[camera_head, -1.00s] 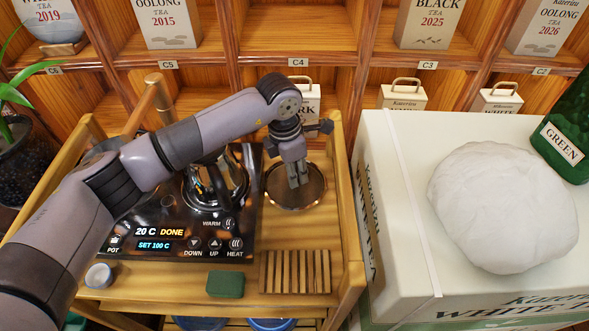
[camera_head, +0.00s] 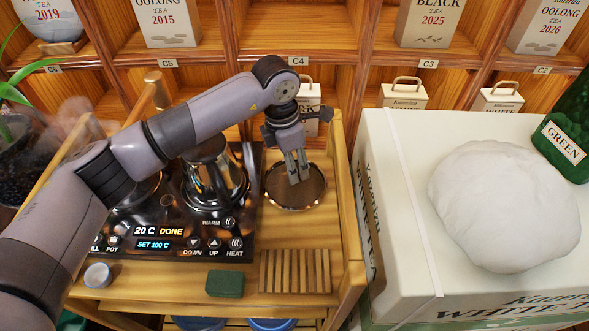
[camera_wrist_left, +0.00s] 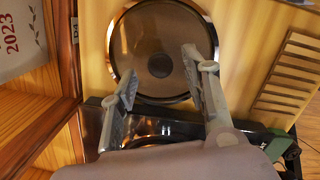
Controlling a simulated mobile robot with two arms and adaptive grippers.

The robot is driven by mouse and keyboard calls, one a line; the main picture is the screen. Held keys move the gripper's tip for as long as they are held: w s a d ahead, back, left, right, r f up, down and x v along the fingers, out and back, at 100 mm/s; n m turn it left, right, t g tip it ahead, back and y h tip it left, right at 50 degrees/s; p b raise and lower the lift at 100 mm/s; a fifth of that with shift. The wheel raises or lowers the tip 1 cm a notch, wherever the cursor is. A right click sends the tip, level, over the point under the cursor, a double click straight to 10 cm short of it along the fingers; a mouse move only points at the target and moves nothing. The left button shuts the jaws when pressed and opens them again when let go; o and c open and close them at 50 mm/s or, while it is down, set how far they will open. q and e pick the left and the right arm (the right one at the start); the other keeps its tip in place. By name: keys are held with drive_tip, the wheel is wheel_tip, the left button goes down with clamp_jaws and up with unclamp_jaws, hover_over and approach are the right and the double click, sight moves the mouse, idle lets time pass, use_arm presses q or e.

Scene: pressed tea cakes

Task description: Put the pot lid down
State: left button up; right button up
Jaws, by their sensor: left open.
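The pot lid (camera_head: 289,199) is a round, dark glass disc with a shiny metal rim. It lies on the wooden cart top, right of the heating unit; it also shows in the left wrist view (camera_wrist_left: 144,40), with a round knob at its middle. My left gripper (camera_head: 296,180) points down over the lid. In the left wrist view its two fingers (camera_wrist_left: 160,62) are spread apart with nothing between them, near the knob. The metal pot (camera_head: 212,180) stands on the heating unit, partly behind my left arm. My right gripper is not in view.
The heating unit's panel (camera_head: 180,238) reads 20 C DONE. A slatted wooden rack (camera_head: 295,272) and a green block (camera_head: 225,284) lie near the cart's front. A white box (camera_head: 400,290) with a cloth-like lump (camera_head: 503,207) stands right. Shelves (camera_head: 190,60) rise behind.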

sight(288, 181)
use_arm(q)
wheel_tip(288, 181, up, 9)
drive_tip(key=a+b, duration=0.1)
drive_tip(key=shift+s, duration=0.25)
